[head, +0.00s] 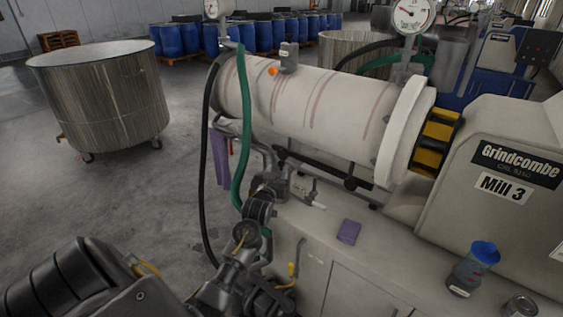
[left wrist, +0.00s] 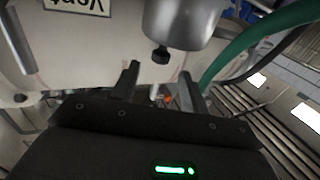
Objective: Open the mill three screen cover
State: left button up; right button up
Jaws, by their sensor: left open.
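Mill 3 (head: 508,190) stands at the right in the head view, with a pale horizontal cylinder (head: 315,105) running left from it. I cannot tell for sure which part is its screen cover. My left gripper (left wrist: 159,72) is open and empty in the left wrist view, its two fingers apart. A grey metal cylinder with a black knob (left wrist: 160,56) is just beyond the fingertips; I cannot tell whether they touch it. In the head view my left arm reaches below the cylinder's left end, and its fingers are hard to make out. My right gripper is not in view.
A green hose (head: 245,130) and a black hose (head: 205,150) hang close by my left arm.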

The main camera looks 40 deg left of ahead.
aim_at(281, 164)
pick_arm(q)
jog(key=x, duration=0.6)
jog(key=shift+p, duration=0.4)
grip_shut()
